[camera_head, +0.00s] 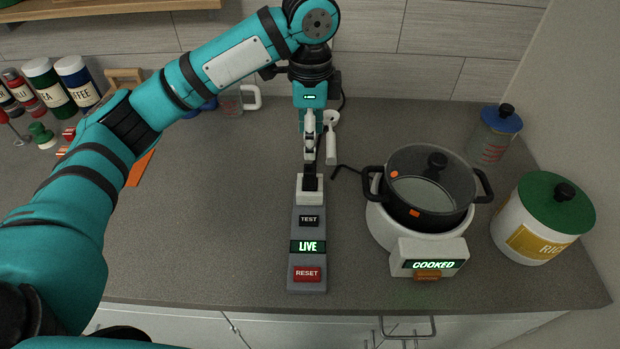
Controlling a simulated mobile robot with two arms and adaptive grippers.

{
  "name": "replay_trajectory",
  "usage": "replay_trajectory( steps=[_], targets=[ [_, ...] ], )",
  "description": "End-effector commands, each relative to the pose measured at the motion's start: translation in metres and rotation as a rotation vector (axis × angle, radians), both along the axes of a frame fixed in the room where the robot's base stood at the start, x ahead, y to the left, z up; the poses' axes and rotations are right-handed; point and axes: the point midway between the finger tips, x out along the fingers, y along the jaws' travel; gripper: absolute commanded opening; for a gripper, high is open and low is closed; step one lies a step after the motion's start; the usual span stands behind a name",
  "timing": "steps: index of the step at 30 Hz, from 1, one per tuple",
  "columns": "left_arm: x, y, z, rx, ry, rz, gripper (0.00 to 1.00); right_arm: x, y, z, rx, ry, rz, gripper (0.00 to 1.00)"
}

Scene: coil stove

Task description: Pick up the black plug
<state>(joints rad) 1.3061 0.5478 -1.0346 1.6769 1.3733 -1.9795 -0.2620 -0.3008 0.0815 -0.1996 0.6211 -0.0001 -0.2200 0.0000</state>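The black plug (311,179) stands upright in the white socket (310,196) at the far end of a grey test strip (307,263). The strip has a TEST button, a lit LIVE sign and a red RESET button. My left gripper (320,159) points down just above and behind the plug. Its two pale fingers show apart with a gap between them, so it looks open. One finger is nearly in line with the plug; I cannot tell whether it touches it. My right gripper is not in view.
A black pot (430,188) with a glass lid sits on a white cooker (430,254) showing COOKED, right of the strip. A rice canister (525,240) and a blue-lidded jar (490,145) stand farther right. Labelled canisters (48,85) are at the left.

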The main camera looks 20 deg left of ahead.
Motion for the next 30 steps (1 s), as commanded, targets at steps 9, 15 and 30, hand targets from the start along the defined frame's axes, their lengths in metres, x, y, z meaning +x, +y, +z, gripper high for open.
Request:
replay_trajectory(
  steps=[9, 15, 30],
  targets=[
    [0.000, 0.001, -0.053, 0.002, 0.001, 0.001, 0.56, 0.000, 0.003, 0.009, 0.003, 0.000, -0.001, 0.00],
    [0.000, 0.001, -0.065, 0.002, 0.000, 0.001, 0.56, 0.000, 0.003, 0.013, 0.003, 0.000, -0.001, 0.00],
    [0.001, 0.002, -0.111, 0.002, -0.003, 0.000, 0.56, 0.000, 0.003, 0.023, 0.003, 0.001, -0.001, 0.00]
  ],
)
